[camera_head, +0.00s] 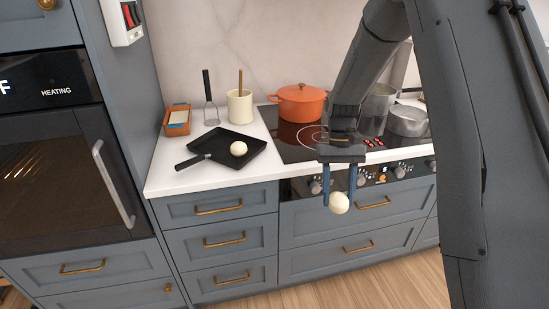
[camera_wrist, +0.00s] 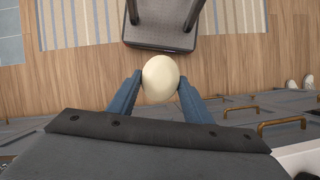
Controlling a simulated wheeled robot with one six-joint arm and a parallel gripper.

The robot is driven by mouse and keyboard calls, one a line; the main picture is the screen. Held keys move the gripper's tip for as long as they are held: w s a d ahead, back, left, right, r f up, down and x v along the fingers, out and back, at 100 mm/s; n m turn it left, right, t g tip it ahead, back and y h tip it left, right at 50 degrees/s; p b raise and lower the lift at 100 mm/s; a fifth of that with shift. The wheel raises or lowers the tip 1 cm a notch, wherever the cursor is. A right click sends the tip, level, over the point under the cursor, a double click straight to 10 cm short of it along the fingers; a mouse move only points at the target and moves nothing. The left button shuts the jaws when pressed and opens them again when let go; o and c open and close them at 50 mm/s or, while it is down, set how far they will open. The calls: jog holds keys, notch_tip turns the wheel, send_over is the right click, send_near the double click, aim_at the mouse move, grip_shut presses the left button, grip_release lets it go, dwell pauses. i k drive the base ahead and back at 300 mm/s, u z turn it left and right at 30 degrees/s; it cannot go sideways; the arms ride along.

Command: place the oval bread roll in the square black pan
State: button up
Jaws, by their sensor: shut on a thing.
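My gripper (camera_head: 339,197) is shut on a pale cream, slightly oval roll (camera_head: 340,204), in front of the drawer fronts below the cooktop and right of the pan. In the wrist view the roll (camera_wrist: 160,78) sits between the two blue fingertips (camera_wrist: 159,86). The square black pan (camera_head: 213,143) lies flat on the white counter, left of the cooktop, with its handle toward the front left. A second pale, round roll or ball (camera_head: 238,148) rests in the pan's right part. The rest of the pan is bare.
Behind the pan stand a cream utensil crock (camera_head: 240,108), a dark-handled spatula (camera_head: 209,108) and an orange-brown box (camera_head: 177,120). An orange pot (camera_head: 299,103) and steel pots (camera_head: 407,121) stand on the cooktop. The wrist view shows a dark chair (camera_wrist: 160,32) on the floor.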

aim_at(216, 145)
jog(key=z, duration=1.3)
jog(key=k, duration=0.85)
jog(key=u, duration=1.8)
jog(key=i, duration=0.4)
jog(key=z, duration=0.1)
